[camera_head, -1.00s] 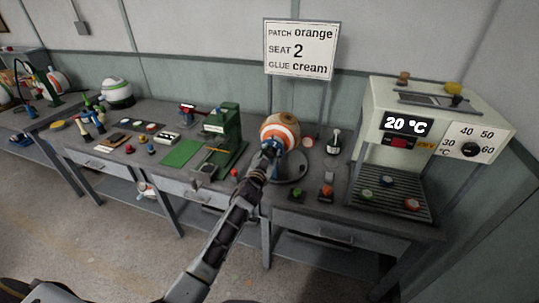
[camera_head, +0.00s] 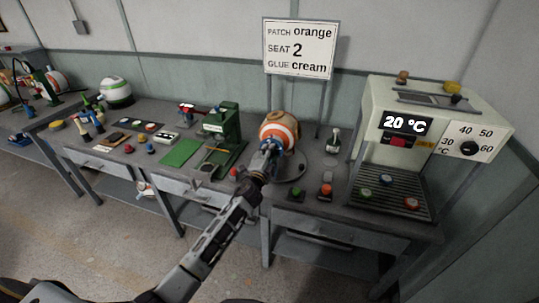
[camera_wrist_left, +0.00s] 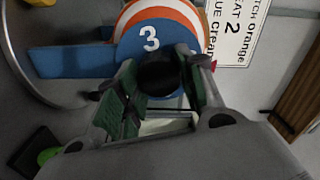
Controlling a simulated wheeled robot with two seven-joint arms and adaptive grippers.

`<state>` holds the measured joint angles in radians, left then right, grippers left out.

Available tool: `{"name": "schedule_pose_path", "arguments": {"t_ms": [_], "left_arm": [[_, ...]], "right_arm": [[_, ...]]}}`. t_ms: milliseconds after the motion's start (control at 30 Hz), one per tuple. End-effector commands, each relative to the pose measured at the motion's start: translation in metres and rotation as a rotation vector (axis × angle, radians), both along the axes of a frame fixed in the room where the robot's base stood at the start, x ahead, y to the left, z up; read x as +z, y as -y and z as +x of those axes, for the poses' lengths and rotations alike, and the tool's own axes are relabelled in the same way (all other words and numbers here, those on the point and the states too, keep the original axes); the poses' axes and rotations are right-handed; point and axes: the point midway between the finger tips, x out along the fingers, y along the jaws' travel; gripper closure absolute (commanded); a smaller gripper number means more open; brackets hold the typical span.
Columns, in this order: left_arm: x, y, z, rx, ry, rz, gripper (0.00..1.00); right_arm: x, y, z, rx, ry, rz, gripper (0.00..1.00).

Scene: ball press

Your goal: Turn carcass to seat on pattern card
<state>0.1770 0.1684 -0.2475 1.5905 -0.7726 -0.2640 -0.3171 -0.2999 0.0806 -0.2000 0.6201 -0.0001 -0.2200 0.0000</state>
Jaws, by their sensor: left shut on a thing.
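The carcass (camera_head: 280,127) is a tan ball with orange and white bands, on a round grey base (camera_head: 291,172) on the bench. In the left wrist view its orange and white rings (camera_wrist_left: 180,12) surround a blue face (camera_wrist_left: 140,38) marked 3. My left gripper (camera_head: 268,148) is at the ball's near side. In the wrist view its fingers (camera_wrist_left: 165,85) are shut around a dark round knob (camera_wrist_left: 160,70) in front of the blue face. The pattern card (camera_head: 299,48) behind reads patch orange, seat 2, glue cream. My right gripper is not in view.
A green press (camera_head: 222,130) stands left of the ball. A cream oven-like machine (camera_head: 408,130) showing 20 °C stands to the right. A green button (camera_head: 296,191) and a red one (camera_head: 326,189) are at the bench's front.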

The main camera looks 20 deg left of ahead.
Motion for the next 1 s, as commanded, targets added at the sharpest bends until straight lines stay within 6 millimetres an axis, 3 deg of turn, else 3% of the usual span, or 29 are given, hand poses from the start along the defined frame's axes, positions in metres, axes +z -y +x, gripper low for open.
{"name": "schedule_pose_path", "arguments": {"t_ms": [400, 967, 1000], "left_arm": [[-0.0020, 0.0006, -0.0001, -0.001, 0.006, 0.254, 1.00], [-0.0027, 0.0011, -0.0003, -0.001, 0.008, 0.292, 1.00], [-0.0027, 0.0011, -0.0003, -0.001, 0.008, 0.292, 0.57]], "right_arm": [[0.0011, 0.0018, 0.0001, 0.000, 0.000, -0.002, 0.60], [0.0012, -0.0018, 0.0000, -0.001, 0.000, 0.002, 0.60], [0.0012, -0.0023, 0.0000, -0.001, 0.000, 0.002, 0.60]]}}
